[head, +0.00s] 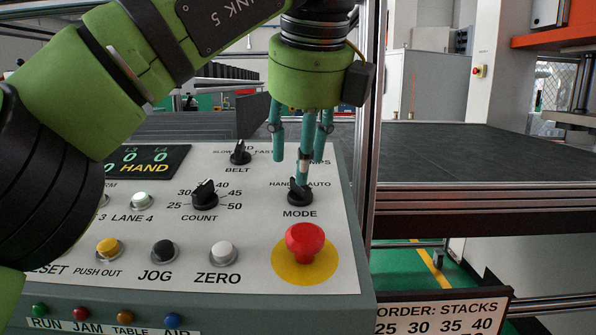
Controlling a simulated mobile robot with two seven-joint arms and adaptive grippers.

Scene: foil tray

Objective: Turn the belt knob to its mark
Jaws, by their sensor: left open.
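The belt knob (240,154) is a small black knob at the top of the grey control panel (340,270), above the label BELT. Marks SLOW and FAST show around it; the middle one is partly hidden. Its pointer looks roughly upright, but the exact setting is too small to tell. My left gripper (302,160) hangs fingers-down to the right of the belt knob, open and apart from it. Its teal fingers are above and in front of the black mode knob (300,194); I cannot tell if they touch it. My right gripper is not in view.
The count knob (205,195) and a red mushroom button (305,241) are nearby on the panel. Yellow, black and white push buttons line the front. A metal upright (368,120) stands just right of the panel, beside a dark conveyor surface (460,155).

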